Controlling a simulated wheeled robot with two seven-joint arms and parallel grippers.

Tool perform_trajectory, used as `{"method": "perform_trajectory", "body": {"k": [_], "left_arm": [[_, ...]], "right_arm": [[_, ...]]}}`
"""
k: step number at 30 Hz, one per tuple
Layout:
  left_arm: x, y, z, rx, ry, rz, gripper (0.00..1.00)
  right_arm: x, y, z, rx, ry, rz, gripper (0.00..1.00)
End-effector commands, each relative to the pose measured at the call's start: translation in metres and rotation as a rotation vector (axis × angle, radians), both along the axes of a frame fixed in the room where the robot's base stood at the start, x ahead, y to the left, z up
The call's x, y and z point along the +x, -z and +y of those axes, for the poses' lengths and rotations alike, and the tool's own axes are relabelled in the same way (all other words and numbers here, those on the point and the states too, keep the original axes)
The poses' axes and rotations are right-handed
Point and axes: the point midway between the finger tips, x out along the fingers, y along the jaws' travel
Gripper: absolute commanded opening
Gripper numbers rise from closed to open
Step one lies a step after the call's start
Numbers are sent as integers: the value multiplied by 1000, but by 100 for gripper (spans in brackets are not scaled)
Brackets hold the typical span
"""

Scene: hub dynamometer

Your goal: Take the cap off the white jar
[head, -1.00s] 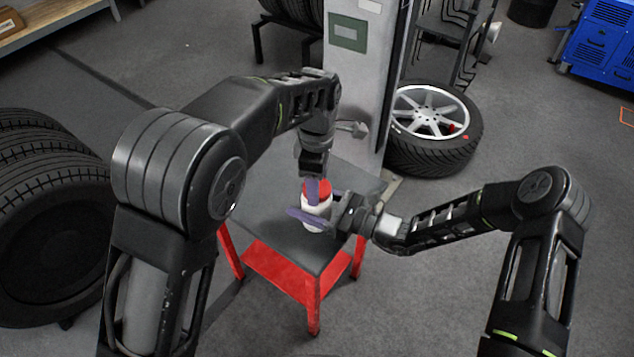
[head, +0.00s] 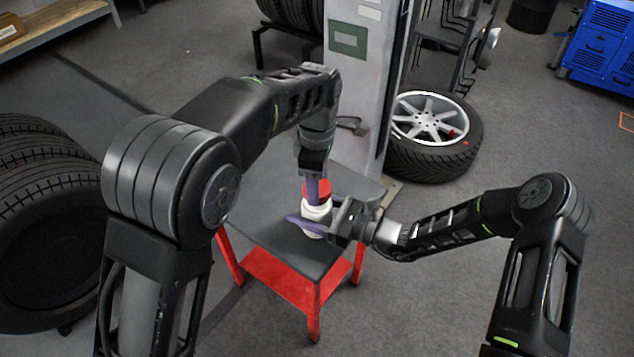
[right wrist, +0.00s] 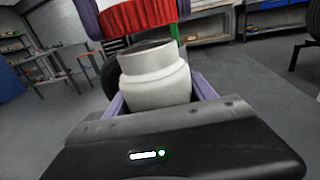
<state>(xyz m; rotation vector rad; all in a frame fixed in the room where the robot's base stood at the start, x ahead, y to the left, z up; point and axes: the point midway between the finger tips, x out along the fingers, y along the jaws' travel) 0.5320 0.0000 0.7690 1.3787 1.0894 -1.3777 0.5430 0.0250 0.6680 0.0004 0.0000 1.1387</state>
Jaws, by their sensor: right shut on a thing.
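The white jar (head: 316,212) is upright above the small table. In the right wrist view the jar (right wrist: 152,80) shows its bare neck and rim. My right gripper (head: 313,223) is shut on the jar's body, with purple fingers on both sides. The red cap (head: 323,189) is directly above the jar, and in the right wrist view the cap (right wrist: 136,14) is apart from the rim, with a gap between. My left gripper (head: 314,186) reaches down from above and is shut on the cap. Whether the jar's base touches the table is hard to tell.
The table has a dark top (head: 262,206) and red legs (head: 313,310); its top is otherwise clear. A grey column (head: 355,90) stands right behind it. A wheel (head: 432,135) lies at the right back, and stacked tyres (head: 45,215) stand at the left.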

Motion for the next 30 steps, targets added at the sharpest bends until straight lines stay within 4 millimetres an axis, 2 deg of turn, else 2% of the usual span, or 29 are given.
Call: {"method": "perform_trajectory", "body": {"k": [9,17,18,26,30], "left_arm": [[0,-35,0,-1,0,-1,6],[0,-37,0,0,0,0,6],[0,-37,0,0,0,0,6],[0,-37,0,0,0,0,6],[0,-37,0,0,0,0,6]], "right_arm": [[0,0,0,0,0,0,0],[0,0,0,0,0,0,0],[0,0,0,0,0,0,66],[0,0,0,0,0,0,88],[0,0,0,0,0,0,89]]}}
